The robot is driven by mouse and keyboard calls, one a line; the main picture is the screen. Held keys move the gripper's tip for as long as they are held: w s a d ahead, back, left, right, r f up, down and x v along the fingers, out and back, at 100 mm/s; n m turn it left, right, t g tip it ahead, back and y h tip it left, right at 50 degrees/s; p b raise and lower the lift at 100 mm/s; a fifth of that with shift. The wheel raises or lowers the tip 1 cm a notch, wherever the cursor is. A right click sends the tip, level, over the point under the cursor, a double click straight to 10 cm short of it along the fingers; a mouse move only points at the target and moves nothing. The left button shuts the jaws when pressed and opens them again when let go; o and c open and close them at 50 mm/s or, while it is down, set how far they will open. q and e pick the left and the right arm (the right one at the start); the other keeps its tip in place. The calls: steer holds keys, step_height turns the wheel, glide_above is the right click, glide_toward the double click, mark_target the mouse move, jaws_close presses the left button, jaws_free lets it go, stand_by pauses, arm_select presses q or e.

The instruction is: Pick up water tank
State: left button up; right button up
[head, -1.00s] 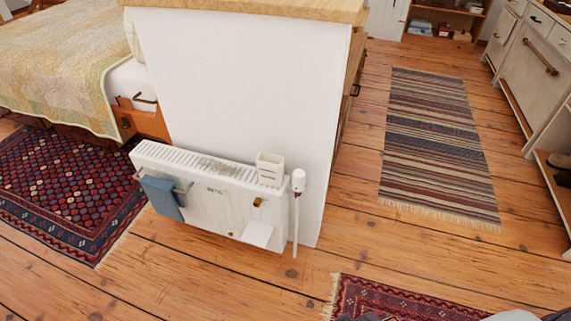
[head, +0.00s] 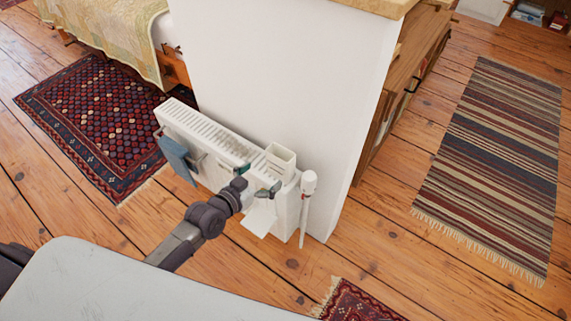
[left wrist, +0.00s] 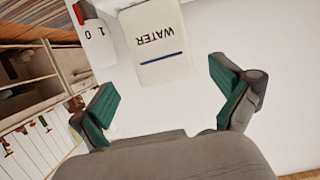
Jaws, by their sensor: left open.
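The water tank (head: 280,160) is a small white open-topped box standing on the right end of the white radiator (head: 215,135). In the left wrist view the tank (left wrist: 155,42) shows at the top, with the word WATER upside down and a blue line below it. My left gripper (head: 256,179) reaches in from the lower left in the head view, its green-padded fingers spread just in front of the tank. In the left wrist view the open gripper (left wrist: 165,90) has nothing between its fingers, and the tank lies beyond the fingertips. My right gripper is not in view.
A white valve (head: 308,183) with a pipe stands just right of the tank. A blue towel (head: 177,158) hangs at the radiator's left. A white wall panel (head: 280,75) rises behind. A striped rug (head: 495,165) lies on the open wooden floor at right.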

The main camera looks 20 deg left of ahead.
mark_target(276, 165)
arm_select(q)
steer(key=x, duration=0.3)
steer(key=shift+w+d+f, duration=0.1)
steer(key=shift+w+f, duration=0.05)
steer(key=shift+w, duration=0.1)
steer(key=b+x, duration=0.2)
steer(key=x, duration=0.2)
steer(key=shift+w+f, duration=0.25)
steer(key=shift+w, duration=0.05)
steer(key=shift+w+d, duration=0.15)
steer(key=shift+w, duration=0.15)
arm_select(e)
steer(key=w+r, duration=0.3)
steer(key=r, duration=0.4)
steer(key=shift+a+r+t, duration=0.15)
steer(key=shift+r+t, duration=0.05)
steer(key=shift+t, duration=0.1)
arm_select(q)
steer(key=shift+c, duration=0.2)
steer(key=c, duration=1.1)
steer(key=shift+r, duration=0.15)
steer(key=shift+c, duration=0.2)
